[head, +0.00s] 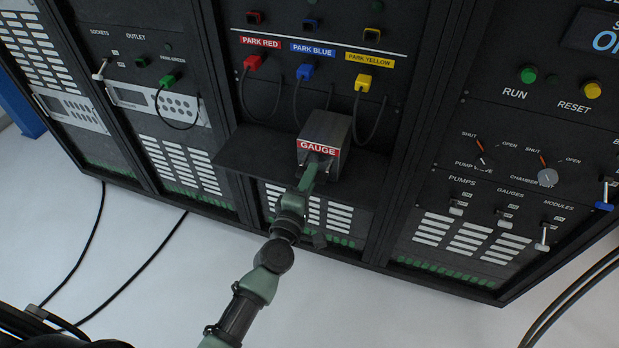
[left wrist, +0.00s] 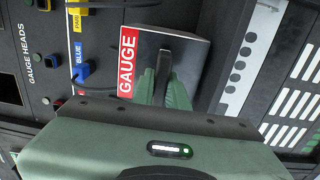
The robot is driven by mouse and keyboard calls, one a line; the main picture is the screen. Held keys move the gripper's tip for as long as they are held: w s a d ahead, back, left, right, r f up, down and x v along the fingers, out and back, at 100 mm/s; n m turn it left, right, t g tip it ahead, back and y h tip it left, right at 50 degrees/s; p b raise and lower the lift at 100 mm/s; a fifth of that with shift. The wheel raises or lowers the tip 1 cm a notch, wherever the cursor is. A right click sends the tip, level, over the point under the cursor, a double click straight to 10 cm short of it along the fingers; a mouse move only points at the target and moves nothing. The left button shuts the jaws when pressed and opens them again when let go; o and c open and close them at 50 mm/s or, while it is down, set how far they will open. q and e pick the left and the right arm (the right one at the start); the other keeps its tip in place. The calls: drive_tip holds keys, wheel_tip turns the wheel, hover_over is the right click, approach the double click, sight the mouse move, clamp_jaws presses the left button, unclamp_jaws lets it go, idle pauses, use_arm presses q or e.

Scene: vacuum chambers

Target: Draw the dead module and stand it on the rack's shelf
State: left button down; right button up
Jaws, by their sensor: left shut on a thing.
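The module is a grey metal box (head: 325,128) with a red GAUGE label on its front. It is at the rack's black shelf (head: 245,155), towards the right part of it, and looks upright. I cannot tell whether its underside touches the shelf. My left gripper (head: 313,168) is shut on the module's front, below the label. In the left wrist view the green fingers of this gripper (left wrist: 165,82) close on a dark handle in front of the box (left wrist: 192,48). My right gripper is not in view.
Red (head: 253,62), blue (head: 305,71) and yellow (head: 363,82) parked plugs hang cables behind and beside the module. The shelf's left part is clear. A panel with knobs and levers (head: 500,190) stands to the right. Black cables (head: 130,270) lie on the floor.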

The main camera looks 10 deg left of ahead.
use_arm(q)
drive_tip(key=shift+f, duration=0.2)
drive_tip(key=c, duration=1.3)
unclamp_jaws()
drive_tip(key=shift+f, duration=0.15)
drive_tip(key=s, duration=0.9)
drive_tip(key=shift+a, duration=0.4)
